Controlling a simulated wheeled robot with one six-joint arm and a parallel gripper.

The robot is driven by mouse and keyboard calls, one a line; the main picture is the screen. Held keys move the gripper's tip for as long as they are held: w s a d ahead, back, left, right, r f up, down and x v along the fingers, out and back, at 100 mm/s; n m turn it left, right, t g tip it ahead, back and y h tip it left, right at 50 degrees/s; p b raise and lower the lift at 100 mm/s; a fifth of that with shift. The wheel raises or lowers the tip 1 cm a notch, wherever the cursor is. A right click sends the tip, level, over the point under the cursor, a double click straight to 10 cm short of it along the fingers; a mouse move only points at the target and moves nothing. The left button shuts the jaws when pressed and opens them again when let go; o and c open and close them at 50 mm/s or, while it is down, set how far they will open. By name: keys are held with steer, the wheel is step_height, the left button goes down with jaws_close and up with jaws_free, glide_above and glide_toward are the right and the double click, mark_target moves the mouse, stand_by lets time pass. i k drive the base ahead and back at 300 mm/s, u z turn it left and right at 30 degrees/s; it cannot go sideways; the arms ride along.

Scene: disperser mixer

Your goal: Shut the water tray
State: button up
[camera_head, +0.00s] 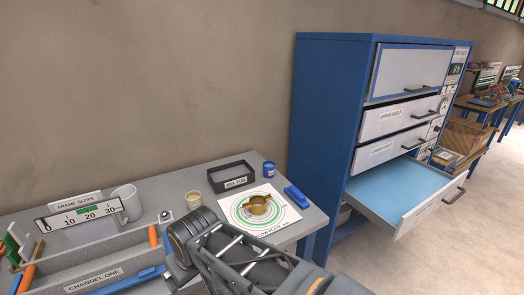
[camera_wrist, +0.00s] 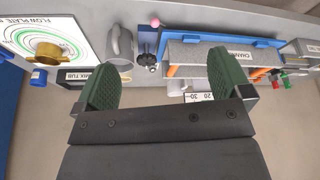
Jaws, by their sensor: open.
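A wide tray drawer (camera_head: 403,190) with a light blue floor is pulled far out from the bottom of the blue cabinet (camera_head: 322,110) in the head view. I take it for the water tray; the label on its pale front is too small to read. A dark handle (camera_head: 454,198) is on that front. My gripper (camera_wrist: 163,75) is open and empty in the wrist view, its two green pads wide apart. It faces the workbench things, and the tray is not in the wrist view. In the head view my arm covers the bench front, apart from the tray.
The bench holds a mug (camera_head: 127,203), a channel labelled CHANNEL ONE (camera_head: 100,274), a black tub (camera_head: 231,176), a flow plate (camera_head: 283,214) with a brass cup (camera_head: 258,205), and a blue block (camera_head: 296,196). Upper drawers (camera_head: 395,118) look slightly out. Open floor (camera_head: 450,255) lies before the tray.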

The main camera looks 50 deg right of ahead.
mark_target(396, 194)
steer(key=z, duration=1.5)
steer(key=k, duration=0.35)
steer(key=z, duration=1.6)
